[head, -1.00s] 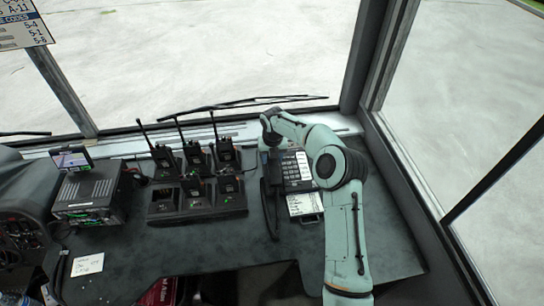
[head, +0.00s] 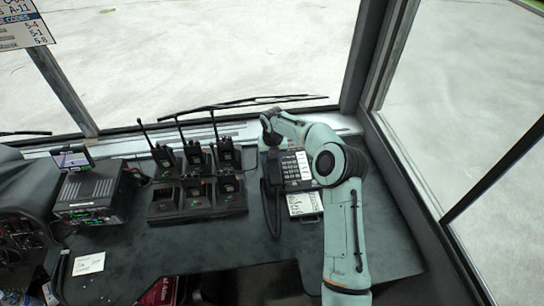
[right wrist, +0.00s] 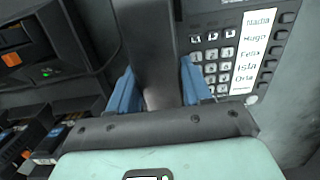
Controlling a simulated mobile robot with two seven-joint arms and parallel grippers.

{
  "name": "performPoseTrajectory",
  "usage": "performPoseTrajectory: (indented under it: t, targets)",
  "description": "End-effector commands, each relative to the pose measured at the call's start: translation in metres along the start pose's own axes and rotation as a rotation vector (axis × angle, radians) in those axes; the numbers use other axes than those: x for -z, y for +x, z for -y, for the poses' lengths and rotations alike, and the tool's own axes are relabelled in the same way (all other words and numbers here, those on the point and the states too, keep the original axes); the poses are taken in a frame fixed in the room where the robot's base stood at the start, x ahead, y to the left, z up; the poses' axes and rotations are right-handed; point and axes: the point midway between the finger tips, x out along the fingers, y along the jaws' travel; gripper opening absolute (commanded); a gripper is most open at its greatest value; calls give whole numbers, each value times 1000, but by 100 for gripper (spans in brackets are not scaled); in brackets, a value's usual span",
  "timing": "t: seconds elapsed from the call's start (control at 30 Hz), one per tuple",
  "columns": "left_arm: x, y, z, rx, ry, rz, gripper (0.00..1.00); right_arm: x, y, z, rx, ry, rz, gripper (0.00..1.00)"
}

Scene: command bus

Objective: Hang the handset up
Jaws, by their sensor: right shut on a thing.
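The desk phone (head: 292,185) sits at the right of the dash, with a keypad and a white name list; its keypad also shows in the right wrist view (right wrist: 213,65). The dark handset (head: 273,172) lies along the phone's left side, its cord looping toward the front. My right gripper (head: 270,140) is over the handset's far part. In the right wrist view, the blue fingers (right wrist: 155,88) are shut on the handset (right wrist: 148,45), one on each side. Whether the handset rests in its cradle cannot be told. My left gripper is not in view.
A charger rack (head: 198,212) with several radios stands left of the phone. A radio unit (head: 88,195) with a small screen is farther left. The windshield is close behind the phone. The dash in front of the rack and phone is mostly clear.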

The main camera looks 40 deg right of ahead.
Motion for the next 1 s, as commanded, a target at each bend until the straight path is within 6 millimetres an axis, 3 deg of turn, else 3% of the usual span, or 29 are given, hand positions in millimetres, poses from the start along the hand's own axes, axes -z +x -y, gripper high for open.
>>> performPoseTrajectory:
  t: [0.1, 0.13, 0.2, 0.5, 0.63, 1.0]
  targets:
    - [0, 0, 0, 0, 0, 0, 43, 0, 0, 0, 0, 0, 0, 8]
    - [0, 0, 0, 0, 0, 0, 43, 0, 0, 0, 0, 0, 0, 55]
    - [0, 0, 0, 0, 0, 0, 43, 0, 0, 0, 0, 0, 0, 78]
    - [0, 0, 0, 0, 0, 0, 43, 0, 0, 0, 0, 0, -1, 79]
    - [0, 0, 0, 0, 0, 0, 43, 0, -10, 0, 0, 0, 1, 79]
    - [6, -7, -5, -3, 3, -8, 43, -1, -90, 0, 0, 0, 5, 79]
